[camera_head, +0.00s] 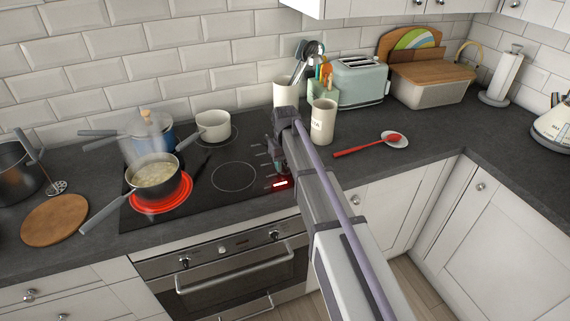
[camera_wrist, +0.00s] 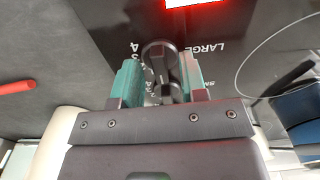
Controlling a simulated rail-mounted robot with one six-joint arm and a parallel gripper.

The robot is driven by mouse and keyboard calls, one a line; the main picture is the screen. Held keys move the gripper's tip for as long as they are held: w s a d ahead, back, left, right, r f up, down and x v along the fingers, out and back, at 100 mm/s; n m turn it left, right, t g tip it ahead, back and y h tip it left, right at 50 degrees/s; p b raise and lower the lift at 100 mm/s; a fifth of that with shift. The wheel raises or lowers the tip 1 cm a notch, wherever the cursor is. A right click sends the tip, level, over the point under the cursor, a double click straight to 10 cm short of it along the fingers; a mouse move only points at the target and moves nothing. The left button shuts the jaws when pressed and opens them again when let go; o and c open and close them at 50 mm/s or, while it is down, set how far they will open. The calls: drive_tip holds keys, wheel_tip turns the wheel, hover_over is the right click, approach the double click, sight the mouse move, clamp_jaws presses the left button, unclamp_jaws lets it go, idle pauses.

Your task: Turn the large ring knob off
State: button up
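The black knob (camera_wrist: 160,58) beside the white word "LARGE" shows in the wrist view between the two teal fingers of my gripper (camera_wrist: 159,80). The gap beside the knob is narrow, and I cannot tell whether the fingers touch it. Another dark knob shape is partly hidden behind the gripper body. In the head view my gripper (camera_head: 277,160) is low over the knob row at the right of the black hob (camera_head: 208,205). A ring (camera_head: 162,199) glows red under a steaming pot (camera_head: 155,180).
A blue pot (camera_head: 150,130) and a white pot (camera_head: 213,125) stand at the back of the hob. A utility jar (camera_head: 323,122) stands close to the right of my gripper, with a red spoon (camera_head: 365,146) beyond. The right worktop is mostly clear.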

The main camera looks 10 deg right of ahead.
sight(286, 167)
wheel_tip(286, 167, up, 10)
drive_tip(key=p, duration=1)
drive_tip(key=shift+r, duration=0.25)
drive_tip(key=s+f+m+b, duration=0.1)
drive_tip(key=s+m, duration=0.1)
drive_tip(key=s, duration=2.4)
drive_tip(key=shift+s, duration=0.4)
drive_tip(key=shift+d, duration=0.1)
